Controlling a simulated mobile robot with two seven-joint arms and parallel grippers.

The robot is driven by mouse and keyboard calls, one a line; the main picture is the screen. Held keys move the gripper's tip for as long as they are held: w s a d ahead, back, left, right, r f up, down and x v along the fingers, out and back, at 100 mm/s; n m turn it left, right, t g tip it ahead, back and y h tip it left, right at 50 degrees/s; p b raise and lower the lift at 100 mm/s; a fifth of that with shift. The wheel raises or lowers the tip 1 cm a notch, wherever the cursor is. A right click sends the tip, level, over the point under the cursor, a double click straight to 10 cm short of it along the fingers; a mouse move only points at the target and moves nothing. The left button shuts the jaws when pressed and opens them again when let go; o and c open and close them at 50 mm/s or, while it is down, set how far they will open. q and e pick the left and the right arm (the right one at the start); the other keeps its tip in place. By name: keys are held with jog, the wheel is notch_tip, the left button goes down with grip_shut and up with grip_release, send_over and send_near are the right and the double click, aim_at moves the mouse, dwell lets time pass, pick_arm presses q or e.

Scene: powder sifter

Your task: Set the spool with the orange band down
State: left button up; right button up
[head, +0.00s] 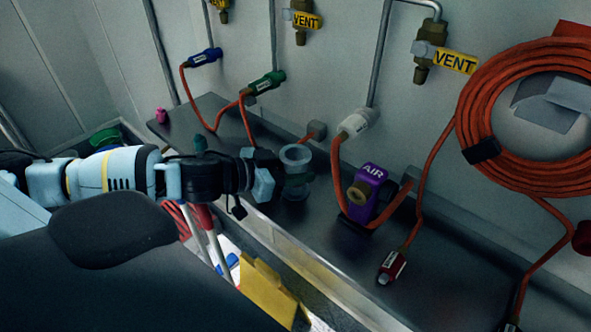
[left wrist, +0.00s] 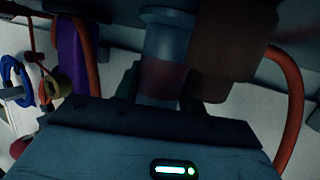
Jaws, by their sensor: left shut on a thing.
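My left gripper (head: 296,180) reaches in from the left over the dark shelf (head: 452,262). It is shut on a pale grey-blue spool (head: 296,155), which looks upright. The spool's flared top shows above the fingers, and a bit of its lower end shows below them. In the left wrist view the spool (left wrist: 166,42) is in the upper middle, with a dim reddish band (left wrist: 163,77) around it just beyond the gripper. I cannot tell whether its base touches the shelf. My right gripper is not in view.
A purple AIR block (head: 366,190) stands on the shelf to the right of the spool, close to orange hoses. A small pink item (head: 161,115) sits at the shelf's far left. The wall is behind.

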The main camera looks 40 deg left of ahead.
pick_arm(q)
jog(key=shift+r, duration=1.85)
jog(key=shift+s+a+f+p, duration=0.1)
jog(key=shift+s+a+p, duration=0.2)
jog(key=shift+s, duration=0.25)
jog(key=shift+s+a, duration=0.15)
jog(key=shift+s, duration=0.55)
jog(key=shift+p+v, duration=0.8)
jog(key=shift+p, duration=0.15)
jog(key=p, duration=0.5)
send_near(282, 161)
jog(key=shift+d+f, duration=0.7)
jog(key=shift+f, duration=0.55)
jog(key=shift+f+v, duration=0.15)
jog(key=shift+v, duration=0.8)
jog(key=shift+f+v, duration=0.15)
jog(key=shift+v, duration=0.8)
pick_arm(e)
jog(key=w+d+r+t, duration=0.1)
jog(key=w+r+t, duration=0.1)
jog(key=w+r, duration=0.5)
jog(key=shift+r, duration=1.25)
pick_arm(q)
jog(key=shift+s+d, duration=0.1)
jog(key=shift+s, duration=0.05)
